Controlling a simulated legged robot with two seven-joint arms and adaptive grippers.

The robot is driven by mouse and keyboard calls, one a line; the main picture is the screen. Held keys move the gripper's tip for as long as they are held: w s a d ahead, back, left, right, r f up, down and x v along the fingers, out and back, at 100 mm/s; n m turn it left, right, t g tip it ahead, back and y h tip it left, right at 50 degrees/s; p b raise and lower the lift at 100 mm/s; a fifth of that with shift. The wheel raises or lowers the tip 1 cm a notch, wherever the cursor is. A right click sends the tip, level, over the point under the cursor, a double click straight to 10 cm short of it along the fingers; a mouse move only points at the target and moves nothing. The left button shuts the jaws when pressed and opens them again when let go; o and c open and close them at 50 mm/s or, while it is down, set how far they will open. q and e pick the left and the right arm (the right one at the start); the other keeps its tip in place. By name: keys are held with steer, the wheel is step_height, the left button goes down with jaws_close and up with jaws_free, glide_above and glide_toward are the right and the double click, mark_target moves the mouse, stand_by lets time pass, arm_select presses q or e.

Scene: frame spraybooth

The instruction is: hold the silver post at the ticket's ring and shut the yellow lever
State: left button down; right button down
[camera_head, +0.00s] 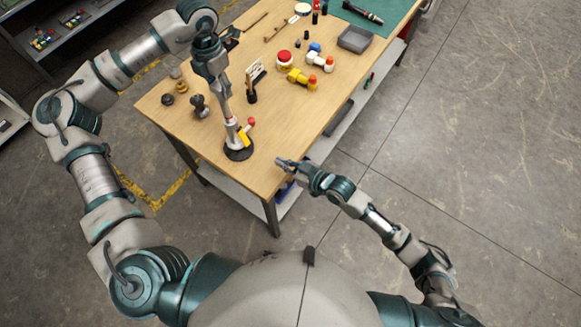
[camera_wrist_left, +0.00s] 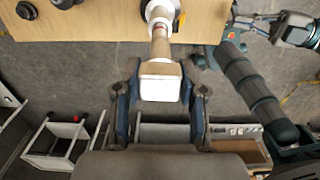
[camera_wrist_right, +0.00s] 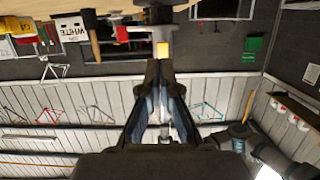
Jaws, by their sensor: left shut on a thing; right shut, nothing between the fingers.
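The silver post (camera_head: 232,131) stands on a round black base (camera_head: 240,152) near the table's front corner. My left gripper (camera_head: 224,97) is shut on the post's upper part. In the left wrist view the post (camera_wrist_left: 160,48) runs between the fingers, with a pale end block and a white ring (camera_wrist_left: 160,12) farther down. The yellow lever (camera_head: 243,138) is low on the post, beside a red knob (camera_head: 251,121). The ticket (camera_head: 255,73) stands behind; it reads WHITE in the right wrist view (camera_wrist_right: 70,28). My right gripper (camera_head: 281,162) is shut and empty at the table edge, apart from the lever (camera_wrist_right: 163,49).
Black knobs (camera_head: 200,106) stand left of the post. A red-capped jar (camera_head: 284,60), yellow fittings (camera_head: 302,79) and a grey tray (camera_head: 355,39) lie farther back. The wooden tabletop (camera_head: 285,122) is clear right of the post.

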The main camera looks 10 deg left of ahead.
steer(key=shift+s+d+f, duration=0.15)
steer(key=shift+s+d, duration=0.05)
steer(key=shift+d, duration=0.3)
steer(key=shift+s+d+f, duration=0.2)
steer(key=shift+s+d, duration=0.05)
steer(key=shift+d, duration=0.3)
steer(key=shift+s+d+f, duration=0.15)
steer(key=shift+s+d, duration=0.05)
steer(key=shift+d, duration=0.3)
arm_select(q)
steer(key=c, duration=0.6)
jaws_free()
steer(key=shift+a, duration=0.2)
arm_select(e)
steer(key=shift+a, duration=0.2)
arm_select(q)
step_height(320, 180, up, 12)
steer(key=shift+a+f, duration=0.1)
steer(key=shift+f, duration=0.1)
arm_select(e)
steer(key=shift+d, duration=0.1)
